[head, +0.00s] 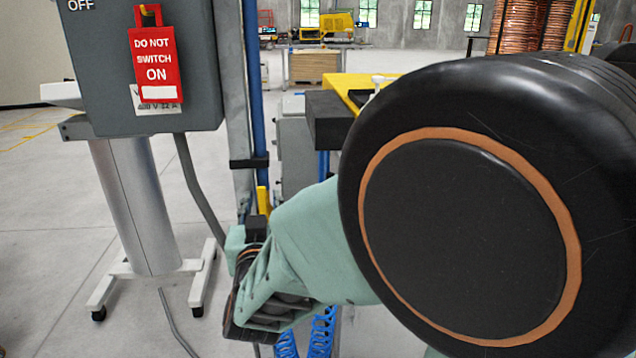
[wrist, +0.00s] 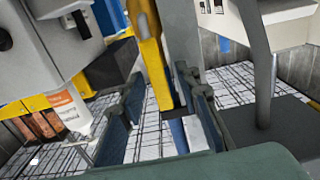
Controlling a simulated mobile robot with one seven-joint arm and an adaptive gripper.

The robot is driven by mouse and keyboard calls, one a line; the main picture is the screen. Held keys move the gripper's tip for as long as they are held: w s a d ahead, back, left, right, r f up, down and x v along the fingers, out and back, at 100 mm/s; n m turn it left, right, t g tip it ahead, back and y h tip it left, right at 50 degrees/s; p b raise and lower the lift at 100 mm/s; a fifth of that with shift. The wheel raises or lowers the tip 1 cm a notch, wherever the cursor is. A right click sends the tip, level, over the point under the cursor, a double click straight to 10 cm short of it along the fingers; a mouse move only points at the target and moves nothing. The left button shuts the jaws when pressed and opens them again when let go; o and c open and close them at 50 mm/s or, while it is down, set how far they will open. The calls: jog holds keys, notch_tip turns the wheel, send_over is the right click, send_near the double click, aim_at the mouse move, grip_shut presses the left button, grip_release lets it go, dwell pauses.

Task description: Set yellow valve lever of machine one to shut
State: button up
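The yellow valve lever (head: 263,200) hangs downward close beside a vertical blue pipe (head: 256,110) in the head view. In the wrist view the lever (wrist: 152,62) runs down from the top middle, and its lower end reaches between my fingers. My gripper (wrist: 164,100) is open, with one finger to the left of the lever and one to the right. Gaps show between the lever and both fingers. In the head view my arm hides most of the gripper, and the valve body cannot be made out clearly.
A grey switch box (head: 205,70) with a red "DO NOT SWITCH ON" tag (head: 152,65) stands left of the pipe, with a grey cable (head: 195,180) below. A white pedestal (head: 133,200) stands behind it. Open floor (head: 40,220) lies at the left.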

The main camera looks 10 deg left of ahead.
jog(key=shift+w, duration=0.15)
jog(key=shift+c, duration=0.4)
grip_shut()
